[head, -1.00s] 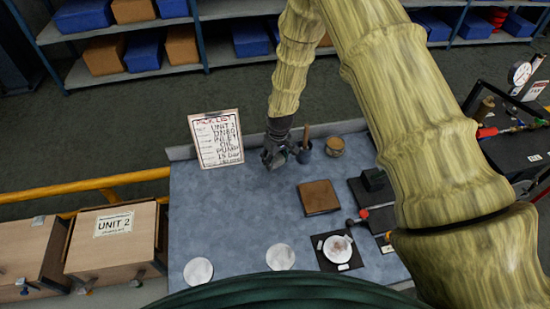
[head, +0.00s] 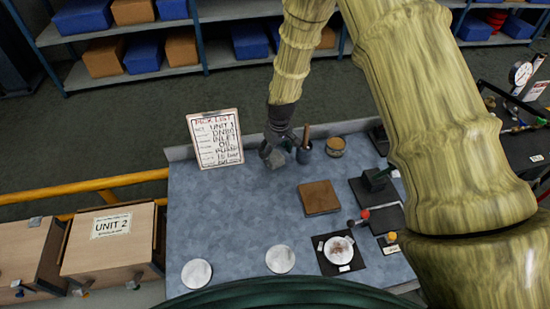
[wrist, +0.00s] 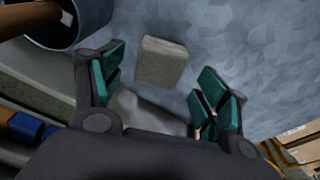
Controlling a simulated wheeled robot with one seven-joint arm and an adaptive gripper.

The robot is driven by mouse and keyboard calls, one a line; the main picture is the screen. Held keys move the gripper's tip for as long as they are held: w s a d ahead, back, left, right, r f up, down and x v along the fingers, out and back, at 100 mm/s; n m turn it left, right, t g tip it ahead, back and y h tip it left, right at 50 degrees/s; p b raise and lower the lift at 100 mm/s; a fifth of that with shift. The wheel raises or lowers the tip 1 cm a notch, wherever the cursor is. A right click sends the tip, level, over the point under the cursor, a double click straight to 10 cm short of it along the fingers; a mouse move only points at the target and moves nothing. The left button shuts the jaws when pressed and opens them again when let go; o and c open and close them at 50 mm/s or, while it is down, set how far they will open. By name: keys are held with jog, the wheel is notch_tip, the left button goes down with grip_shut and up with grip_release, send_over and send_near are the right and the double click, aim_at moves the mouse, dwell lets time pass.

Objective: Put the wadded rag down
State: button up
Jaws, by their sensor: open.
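A small grey, block-like wad, which looks like the rag, lies on the blue-grey bench top near its back edge (head: 274,159). In the wrist view the wad (wrist: 162,62) is beige-grey, just beyond and between the fingertips, with bench surface around it. My gripper (head: 284,143) is just above and beside it, close to the pot with a handle. In the wrist view my gripper (wrist: 160,90) has its teal-padded fingers spread, with visible gaps on both sides of the wad. A pale shape lower between the fingers is unclear.
A dark pot with a wooden handle (head: 304,152) stands just right of my gripper. The pick-list board (head: 215,138) stands at left. A brown square pad (head: 319,198), a tan jar (head: 335,146) and white discs (head: 197,273) are on the bench (head: 225,220). Left-middle bench is clear.

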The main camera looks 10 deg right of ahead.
aim_at(277, 160)
notch_tip(277, 160, up, 8)
jog(key=b, duration=0.2)
jog(key=shift+s+d+f+b, duration=0.15)
jog(key=shift+s+b, duration=0.2)
jog(key=shift+s, duration=0.1)
dwell(0.4)
